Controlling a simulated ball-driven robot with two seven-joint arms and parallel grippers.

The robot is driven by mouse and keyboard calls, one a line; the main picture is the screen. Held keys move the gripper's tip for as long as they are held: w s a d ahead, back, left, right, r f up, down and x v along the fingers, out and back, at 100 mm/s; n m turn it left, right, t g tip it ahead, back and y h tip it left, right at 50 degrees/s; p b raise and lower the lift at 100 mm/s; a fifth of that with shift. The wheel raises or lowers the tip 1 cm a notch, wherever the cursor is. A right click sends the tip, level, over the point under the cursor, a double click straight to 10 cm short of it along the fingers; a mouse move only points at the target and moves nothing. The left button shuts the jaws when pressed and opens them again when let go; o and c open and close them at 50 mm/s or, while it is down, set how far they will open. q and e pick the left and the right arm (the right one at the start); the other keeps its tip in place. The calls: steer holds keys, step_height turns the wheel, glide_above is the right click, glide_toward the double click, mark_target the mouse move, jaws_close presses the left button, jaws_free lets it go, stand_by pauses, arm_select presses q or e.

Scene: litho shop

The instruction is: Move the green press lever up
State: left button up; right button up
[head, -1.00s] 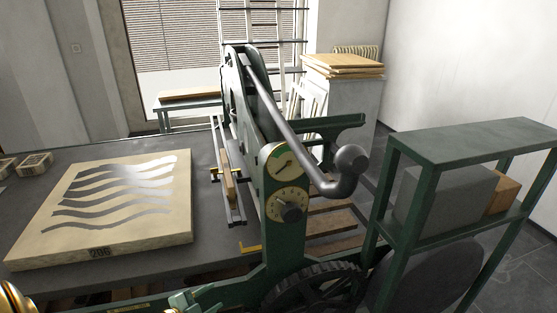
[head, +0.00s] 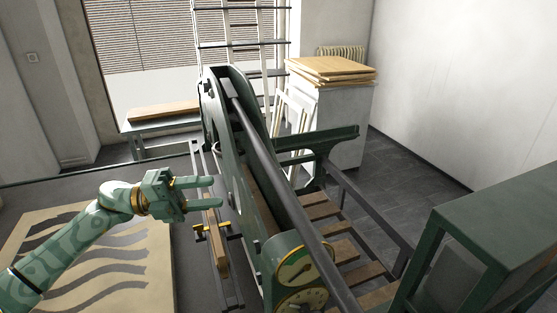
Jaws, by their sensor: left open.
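The press lever (head: 283,190) is a long grey metal bar. It slants from the top of the green press frame (head: 231,150) down to the lower right, and its knob end is outside the picture. My left gripper (head: 217,191) is open and empty, with its two green fingers pointing right toward the press frame. It is left of the lever and apart from it. My left arm crosses over the stone slab from the lower left. My right gripper is not in view.
Two round dials (head: 296,266) sit beside the lever. A green metal shelf stand (head: 500,215) stands at right. Clear floor lies behind it.

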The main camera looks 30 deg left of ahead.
arm_select(q)
steer(key=p, duration=0.1)
glide_toward(284, 183)
steer(key=x, duration=0.3)
steer(key=p+x, duration=0.1)
steer(key=x, duration=0.2)
steer(key=w+f+p+x, duration=0.1)
steer(key=x, duration=0.3)
steer(key=shift+a, duration=0.2)
steer(key=shift+w+d, duration=0.15)
steer(key=shift+d, duration=0.2)
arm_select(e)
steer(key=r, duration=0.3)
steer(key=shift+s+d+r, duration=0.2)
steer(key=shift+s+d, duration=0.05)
